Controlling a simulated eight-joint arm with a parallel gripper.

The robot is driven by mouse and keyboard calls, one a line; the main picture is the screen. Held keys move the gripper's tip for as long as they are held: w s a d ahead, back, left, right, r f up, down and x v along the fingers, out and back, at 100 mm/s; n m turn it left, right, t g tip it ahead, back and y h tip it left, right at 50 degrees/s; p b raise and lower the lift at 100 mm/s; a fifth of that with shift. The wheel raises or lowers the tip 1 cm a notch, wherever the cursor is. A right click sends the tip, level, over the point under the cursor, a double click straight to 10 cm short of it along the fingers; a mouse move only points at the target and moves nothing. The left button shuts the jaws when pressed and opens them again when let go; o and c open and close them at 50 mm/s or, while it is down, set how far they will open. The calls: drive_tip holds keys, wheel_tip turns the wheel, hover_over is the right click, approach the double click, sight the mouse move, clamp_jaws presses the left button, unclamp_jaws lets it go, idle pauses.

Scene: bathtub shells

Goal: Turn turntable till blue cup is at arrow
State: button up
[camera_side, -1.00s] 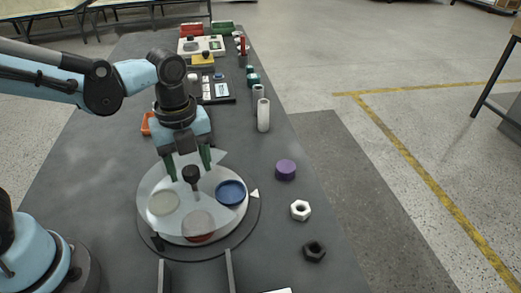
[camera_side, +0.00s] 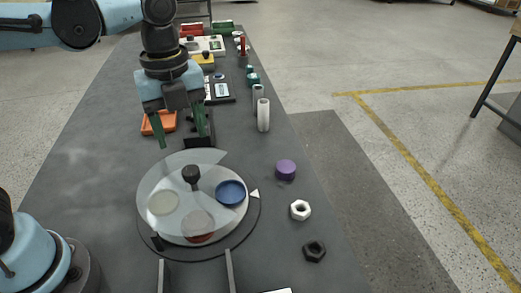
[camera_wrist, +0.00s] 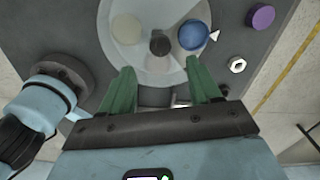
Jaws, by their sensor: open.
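The white turntable (camera_side: 172,184) lies on the dark table with a black knob (camera_side: 191,174) standing up on it. The blue cup (camera_side: 230,193) sits on its right side, right beside the white arrow (camera_side: 254,194), which points toward it. The blue cup (camera_wrist: 193,35) and the arrow (camera_wrist: 215,36) also show close together in the wrist view. My gripper (camera_side: 182,142) is open and empty, above and behind the turntable, clear of the knob.
A purple cylinder (camera_side: 286,169), a white nut (camera_side: 300,210) and a black nut (camera_side: 314,250) lie right of the turntable. An orange bin (camera_side: 159,123) is behind it. White cylinders (camera_side: 263,115) and several other items stand farther back.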

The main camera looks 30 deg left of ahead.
drive_tip(key=shift+r, duration=1.8)
